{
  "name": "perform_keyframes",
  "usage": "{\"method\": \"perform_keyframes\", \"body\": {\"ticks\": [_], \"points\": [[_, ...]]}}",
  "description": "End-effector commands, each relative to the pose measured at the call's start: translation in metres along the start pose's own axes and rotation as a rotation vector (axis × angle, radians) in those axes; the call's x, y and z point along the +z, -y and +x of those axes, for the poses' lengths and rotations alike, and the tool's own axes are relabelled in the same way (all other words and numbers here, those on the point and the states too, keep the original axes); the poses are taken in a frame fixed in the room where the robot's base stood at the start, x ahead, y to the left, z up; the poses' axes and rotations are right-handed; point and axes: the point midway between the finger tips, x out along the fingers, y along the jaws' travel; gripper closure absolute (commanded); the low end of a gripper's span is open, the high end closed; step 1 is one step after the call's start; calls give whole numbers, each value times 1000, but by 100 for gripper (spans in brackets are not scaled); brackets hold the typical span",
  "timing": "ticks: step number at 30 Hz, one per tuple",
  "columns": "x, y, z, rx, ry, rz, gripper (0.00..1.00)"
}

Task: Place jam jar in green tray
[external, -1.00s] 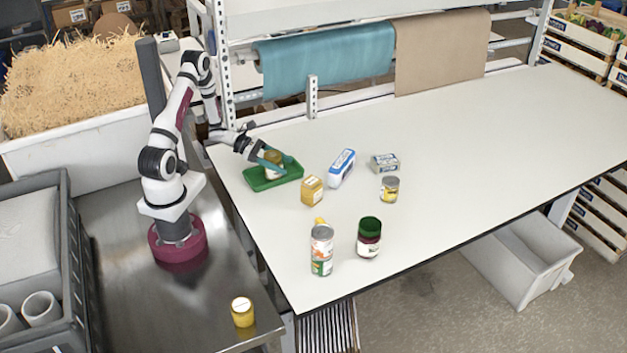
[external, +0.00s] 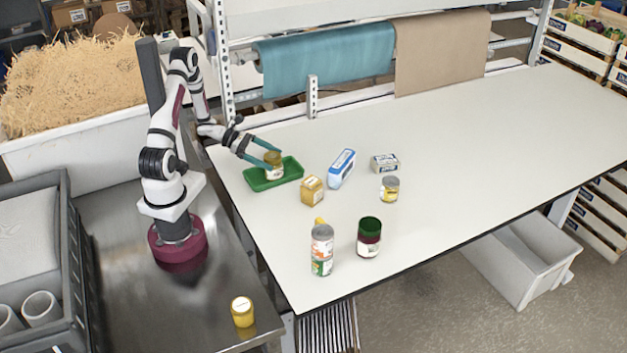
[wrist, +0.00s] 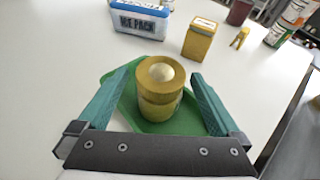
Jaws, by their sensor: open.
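A small jar (external: 274,166) with a gold lid and amber body, which I take as the jam jar, stands upright in the green tray (external: 258,184). The wrist view also shows this jar (wrist: 158,104) on the green tray (wrist: 186,125); its lid has a pale round spot. My gripper (external: 271,156) is open, with its teal fingers on either side of the jar. In the wrist view, gaps show between the jar and both fingers of my gripper (wrist: 163,78). The tray's near part is hidden by the gripper in that view.
The table's right side is clear.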

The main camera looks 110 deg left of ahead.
Motion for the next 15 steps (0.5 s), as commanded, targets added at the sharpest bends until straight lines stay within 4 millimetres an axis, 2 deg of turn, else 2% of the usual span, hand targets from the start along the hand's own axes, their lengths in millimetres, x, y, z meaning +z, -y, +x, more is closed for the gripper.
{"method": "perform_keyframes", "body": {"ticks": [3, 7, 11, 15], "points": [[0, -1, -30, 6, 0, 0, 0], [0, 0, -58, 3, 0, 1, 0], [0, 0, -73, 2, 0, 0, 0], [0, 0, -77, -1, 0, 0, 0]]}}
